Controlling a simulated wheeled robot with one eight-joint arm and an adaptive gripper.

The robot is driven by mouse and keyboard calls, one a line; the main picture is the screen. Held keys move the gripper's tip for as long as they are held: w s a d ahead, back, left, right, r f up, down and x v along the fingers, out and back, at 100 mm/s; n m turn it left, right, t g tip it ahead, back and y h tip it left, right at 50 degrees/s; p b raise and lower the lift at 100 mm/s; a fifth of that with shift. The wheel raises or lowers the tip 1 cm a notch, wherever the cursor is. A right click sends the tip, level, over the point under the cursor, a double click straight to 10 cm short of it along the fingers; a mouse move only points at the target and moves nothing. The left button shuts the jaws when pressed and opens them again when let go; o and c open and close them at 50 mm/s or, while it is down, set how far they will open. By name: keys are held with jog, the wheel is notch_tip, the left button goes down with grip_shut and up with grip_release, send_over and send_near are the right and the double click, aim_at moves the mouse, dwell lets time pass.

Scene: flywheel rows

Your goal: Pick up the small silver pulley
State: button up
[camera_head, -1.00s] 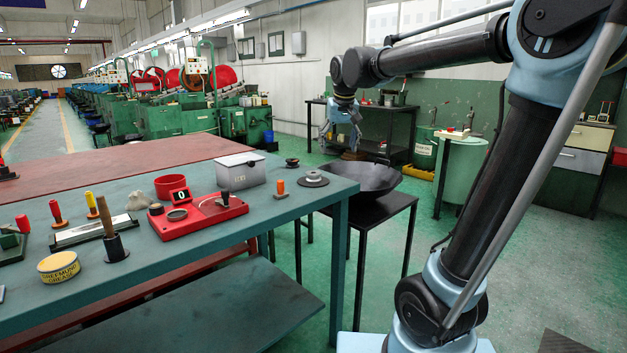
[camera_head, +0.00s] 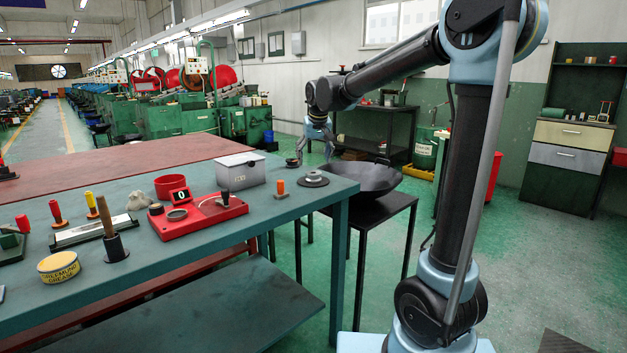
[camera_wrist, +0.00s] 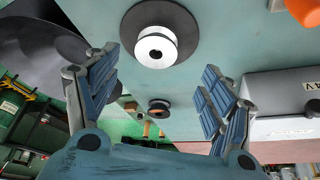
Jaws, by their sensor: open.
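The silver pulley (camera_head: 312,180) lies at the right end of the green table, with a dark flange round its pale hub. In the wrist view the silver pulley (camera_wrist: 157,47) shows bright white-silver on a dark disc, upper middle. My gripper (camera_head: 315,154) is open and empty above the table's far right corner, behind the silver pulley in the head view. In the wrist view its two blue fingers stand wide apart. A smaller dark pulley with a coppery band (camera_wrist: 158,108) shows between the fingers; it also shows in the head view (camera_head: 292,162).
An orange-handled piece (camera_head: 280,188) and a grey lidded box (camera_head: 240,170) stand left of the pulley. A red device (camera_head: 198,215) with a display sits further left. A large dark bowl (camera_head: 364,178) stands on a stand right of the table.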

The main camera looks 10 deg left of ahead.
aim_at(314, 172)
jog(key=shift+d+x, duration=0.2)
jog(key=shift+x, duration=1.7)
jog(key=shift+d+x, duration=0.15)
jog(key=shift+x, duration=1.75)
jog(key=c, duration=1.2)
